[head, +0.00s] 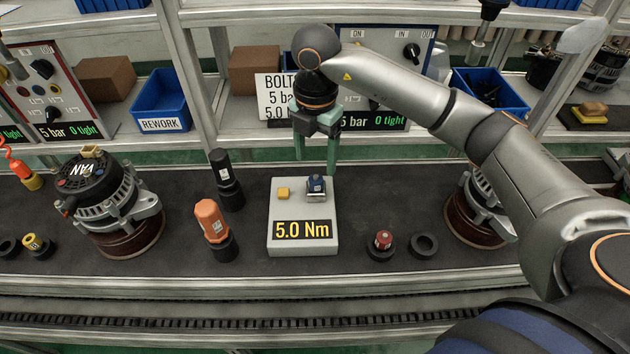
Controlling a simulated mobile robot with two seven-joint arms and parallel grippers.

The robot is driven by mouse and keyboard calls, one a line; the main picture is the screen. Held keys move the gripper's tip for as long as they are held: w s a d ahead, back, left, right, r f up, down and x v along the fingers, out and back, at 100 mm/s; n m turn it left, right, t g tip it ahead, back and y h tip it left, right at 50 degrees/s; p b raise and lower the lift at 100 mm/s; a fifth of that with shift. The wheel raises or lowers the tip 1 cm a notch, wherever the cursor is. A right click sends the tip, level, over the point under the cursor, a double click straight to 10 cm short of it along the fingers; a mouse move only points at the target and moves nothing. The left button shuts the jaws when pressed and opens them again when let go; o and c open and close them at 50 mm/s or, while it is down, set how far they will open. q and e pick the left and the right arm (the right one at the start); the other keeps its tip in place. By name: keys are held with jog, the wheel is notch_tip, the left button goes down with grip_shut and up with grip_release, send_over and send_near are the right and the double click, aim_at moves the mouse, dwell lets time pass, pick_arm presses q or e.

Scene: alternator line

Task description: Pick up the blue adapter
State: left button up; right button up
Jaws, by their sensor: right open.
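The blue adapter (316,187) is a small dark-blue piece on the right half of the top of a light grey box (287,245), whose display reads 5.0 Nm. My right gripper (315,168) points down from above, just behind and over the adapter. Its two greenish fingers are apart, with nothing seen between them. The fingertips look close to the adapter, but I cannot tell the exact height gap. My left gripper is not in view.
A small yellow piece (283,194) sits left of the adapter on the box. An orange-topped tool (212,222) and a black tool (226,180) stand left. A red-topped piece (382,242) and an empty black ring (423,246) are right. An alternator (108,200) stands far left.

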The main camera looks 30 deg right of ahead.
aim_at(316, 176)
jog(key=shift+w+d+f+p, duration=0.1)
jog(key=shift+f+p, duration=0.05)
jog(key=shift+f, duration=1.6)
jog(key=shift+w+d+f+p, duration=0.1)
jog(key=shift+f+p, duration=0.05)
jog(key=shift+f, duration=1.6)
jog(key=shift+a, duration=0.1)
grip_shut()
